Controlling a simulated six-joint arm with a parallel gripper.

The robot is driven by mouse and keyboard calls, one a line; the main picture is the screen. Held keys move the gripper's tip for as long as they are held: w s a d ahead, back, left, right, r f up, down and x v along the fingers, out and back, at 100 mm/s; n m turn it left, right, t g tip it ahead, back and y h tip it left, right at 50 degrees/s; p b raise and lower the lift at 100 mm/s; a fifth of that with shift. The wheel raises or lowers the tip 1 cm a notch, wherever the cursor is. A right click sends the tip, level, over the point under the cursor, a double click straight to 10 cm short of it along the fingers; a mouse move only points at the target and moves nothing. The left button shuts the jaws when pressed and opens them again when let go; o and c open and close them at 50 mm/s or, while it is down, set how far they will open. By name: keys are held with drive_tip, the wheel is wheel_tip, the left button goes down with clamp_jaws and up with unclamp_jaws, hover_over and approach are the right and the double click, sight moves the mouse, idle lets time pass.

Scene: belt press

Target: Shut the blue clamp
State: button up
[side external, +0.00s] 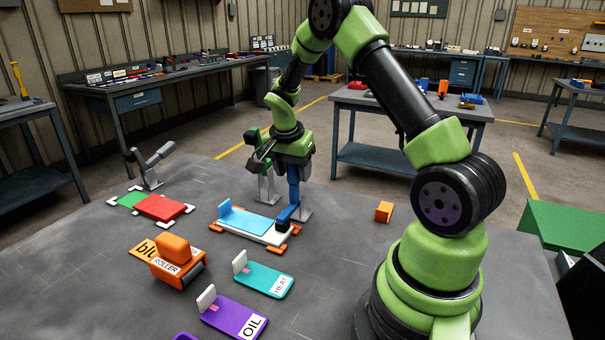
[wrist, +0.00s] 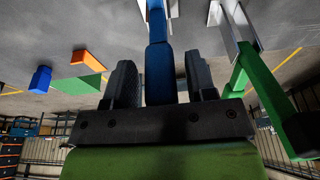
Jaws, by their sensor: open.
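The blue clamp (side external: 293,188) stands at the right end of the white plate (side external: 275,237) in the side view. Its blue lever points upright, with its top hidden at my gripper. In the wrist view the blue lever (wrist: 158,62) rises between the two dark fingers of my gripper (wrist: 161,82). The fingers are open, one on each side of the lever, with visible gaps. Whether either finger touches the lever cannot be told. My gripper (side external: 268,156) is at the lever's top in the side view.
A green clamp (side external: 266,182) stands close behind, and on the right in the wrist view (wrist: 262,85). A light blue sheet (side external: 248,220) lies on the plate. A grey clamp (side external: 149,168), red pad (side external: 161,207), orange roller (side external: 176,262), teal tag (side external: 262,279) and orange block (side external: 384,211) are nearby.

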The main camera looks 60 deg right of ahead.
drive_tip(key=shift+r, duration=0.15)
drive_tip(key=v, duration=0.6)
drive_tip(key=shift+r, duration=0.4)
drive_tip(key=shift+a, duration=0.1)
drive_tip(key=s+a+r+n+t+y, duration=0.1)
drive_tip(key=s+a+r+n+t, duration=0.4)
drive_tip(key=a+r, duration=0.55)
drive_tip(key=s+a+r+n+t+y, duration=0.2)
drive_tip(key=s+a+n+y, duration=0.1)
drive_tip(key=s+a+n, duration=0.6)
drive_tip(key=shift+s+a+y, duration=0.4)
drive_tip(key=shift+s+a, duration=0.4)
drive_tip(key=shift+s, duration=0.2)
